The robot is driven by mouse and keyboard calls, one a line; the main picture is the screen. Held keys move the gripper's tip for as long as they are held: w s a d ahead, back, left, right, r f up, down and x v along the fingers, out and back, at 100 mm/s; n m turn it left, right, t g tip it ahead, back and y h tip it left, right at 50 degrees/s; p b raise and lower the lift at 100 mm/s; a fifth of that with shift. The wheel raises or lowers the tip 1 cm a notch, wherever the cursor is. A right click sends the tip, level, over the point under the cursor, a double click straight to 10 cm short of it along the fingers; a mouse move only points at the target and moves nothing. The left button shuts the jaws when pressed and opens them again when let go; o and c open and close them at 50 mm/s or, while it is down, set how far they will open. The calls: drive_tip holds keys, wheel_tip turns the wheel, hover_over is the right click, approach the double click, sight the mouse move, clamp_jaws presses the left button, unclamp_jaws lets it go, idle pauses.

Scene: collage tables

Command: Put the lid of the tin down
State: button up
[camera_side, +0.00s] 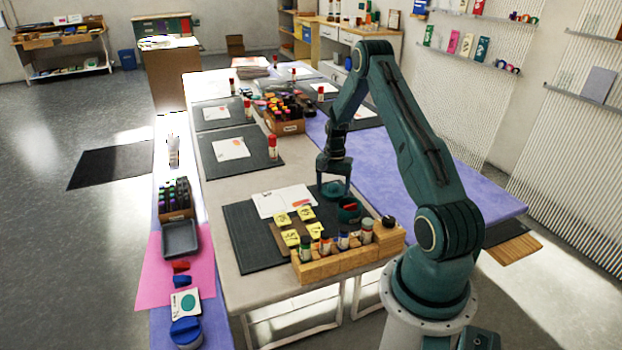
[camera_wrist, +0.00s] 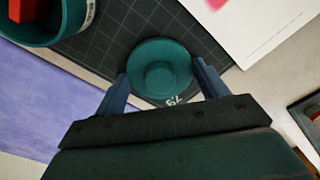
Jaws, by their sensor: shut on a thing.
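The tin's lid (camera_wrist: 160,52) is a round teal disc with a raised middle. My gripper (camera_wrist: 162,88) is shut on it, one finger at each side of its rim. In the side view, my gripper (camera_side: 335,180) points down with the lid (camera_side: 336,190) at its fingertips, over the dark mat's far right part. I cannot tell whether the lid touches the mat. The open teal tin (camera_side: 349,214) stands on the mat nearer the arm's base, with something red in it. In the wrist view the tin (camera_wrist: 45,40) is at the top left, apart from the lid.
The dark gridded mat (camera_side: 250,250) bears a white sheet (camera_side: 283,201) left of my gripper and a board of yellow notes (camera_side: 291,239). A wooden rack (camera_side: 345,263) of small jars stands along the near edge. Purple cloth (camera_side: 400,170) lies to the right.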

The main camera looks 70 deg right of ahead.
sight(333, 186)
drive_tip(key=shift+f, duration=0.1)
drive_tip(key=o, duration=0.9)
drive_tip(key=shift+o, duration=0.2)
wheel_tip(333, 186, up, 12)
idle(0.7)
